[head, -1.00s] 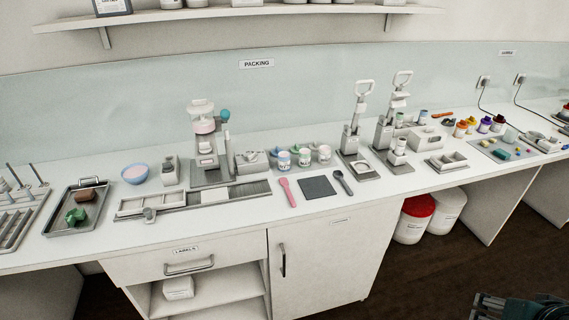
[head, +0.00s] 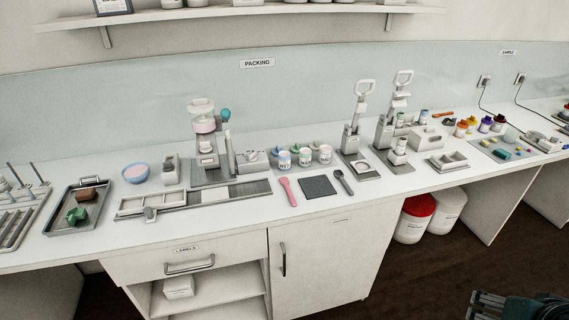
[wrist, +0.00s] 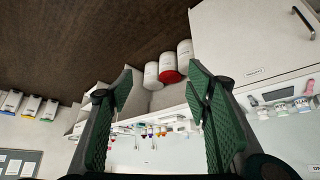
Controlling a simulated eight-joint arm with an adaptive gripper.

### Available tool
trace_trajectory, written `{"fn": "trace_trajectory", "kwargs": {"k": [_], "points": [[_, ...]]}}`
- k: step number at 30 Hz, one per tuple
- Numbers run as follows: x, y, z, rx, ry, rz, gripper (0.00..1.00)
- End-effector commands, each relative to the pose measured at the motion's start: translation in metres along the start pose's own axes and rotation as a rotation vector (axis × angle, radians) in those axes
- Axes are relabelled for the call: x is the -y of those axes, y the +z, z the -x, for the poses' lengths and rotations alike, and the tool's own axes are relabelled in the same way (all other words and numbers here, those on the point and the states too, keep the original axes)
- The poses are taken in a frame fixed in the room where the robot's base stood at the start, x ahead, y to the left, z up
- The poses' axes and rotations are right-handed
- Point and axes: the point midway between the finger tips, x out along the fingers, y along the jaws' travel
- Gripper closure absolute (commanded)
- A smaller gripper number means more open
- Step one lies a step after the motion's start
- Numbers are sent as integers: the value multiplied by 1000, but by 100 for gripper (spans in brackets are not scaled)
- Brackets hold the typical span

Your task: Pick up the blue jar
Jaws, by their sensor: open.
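The blue jar (head: 284,160) appears to be the left one of three small white jars on the packing counter in the head view. It stands upright with a blue band, just behind the pink spoon. My gripper (wrist: 160,88) is open and empty in the wrist view, its two green-padded fingers wide apart. It is far from the jars, with nothing between the fingers at close range.
Two other jars (head: 305,157) (head: 325,154) stand close to its right. A pink spoon (head: 288,191), dark square pad (head: 318,187) and dark spoon (head: 344,182) lie in front. A grey press machine (head: 211,160) stands to the left. Red-lidded tub (head: 414,219) is under the counter.

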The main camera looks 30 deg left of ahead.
Motion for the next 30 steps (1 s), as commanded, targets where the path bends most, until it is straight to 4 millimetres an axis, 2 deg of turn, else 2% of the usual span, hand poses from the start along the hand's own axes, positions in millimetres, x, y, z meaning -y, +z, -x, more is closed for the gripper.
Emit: {"fn": "trace_trajectory", "kwargs": {"k": [8,19,30], "points": [[10,-30,7,19,-14,41,51],[42,-103,16,70,-51,152,51],[82,-174,14,122,-89,269,51]]}}
